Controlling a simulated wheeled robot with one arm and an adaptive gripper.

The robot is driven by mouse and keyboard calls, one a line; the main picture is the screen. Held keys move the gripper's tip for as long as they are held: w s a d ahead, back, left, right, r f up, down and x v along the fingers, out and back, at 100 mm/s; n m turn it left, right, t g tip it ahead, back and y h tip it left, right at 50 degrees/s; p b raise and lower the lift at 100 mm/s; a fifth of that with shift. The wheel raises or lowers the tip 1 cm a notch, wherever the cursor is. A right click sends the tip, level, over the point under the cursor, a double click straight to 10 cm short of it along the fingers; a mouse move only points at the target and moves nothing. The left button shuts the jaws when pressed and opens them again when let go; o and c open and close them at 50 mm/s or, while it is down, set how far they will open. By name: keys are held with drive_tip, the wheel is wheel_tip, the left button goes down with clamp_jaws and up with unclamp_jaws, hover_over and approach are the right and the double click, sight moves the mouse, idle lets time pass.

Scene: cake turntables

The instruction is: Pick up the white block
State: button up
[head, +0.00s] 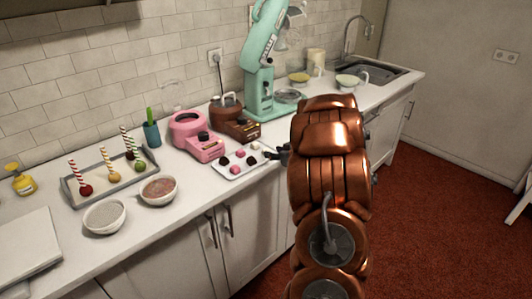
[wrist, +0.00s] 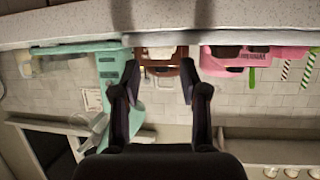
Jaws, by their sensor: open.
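A pale tray (head: 236,176) on the counter holds several small pink, dark and pale pieces. A pale piece that looks like the white block (head: 256,145) sits at the tray's right end, very small in the head view. My gripper (head: 272,154) is at that end of the tray, partly hidden by my copper arm. In the wrist view, which is upside down, my gripper (wrist: 158,70) is open and empty, with a dark finger on each side. A whitish block (wrist: 160,52) shows beyond the fingertips, between them in the picture, apart from both.
Behind the tray stand a pink machine (head: 195,137), a brown machine (head: 228,118) and a tall mint mixer (head: 262,70). Bowls (head: 158,190) and a grey tray with striped sticks (head: 122,184) stand to the left. The counter's front edge runs close below the tray.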

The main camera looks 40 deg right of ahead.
drive_tip(key=shift+p+x, duration=0.8)
drive_tip(key=shift+x, duration=1.75)
drive_tip(key=shift+r, duration=0.1)
drive_tip(key=c, duration=0.7)
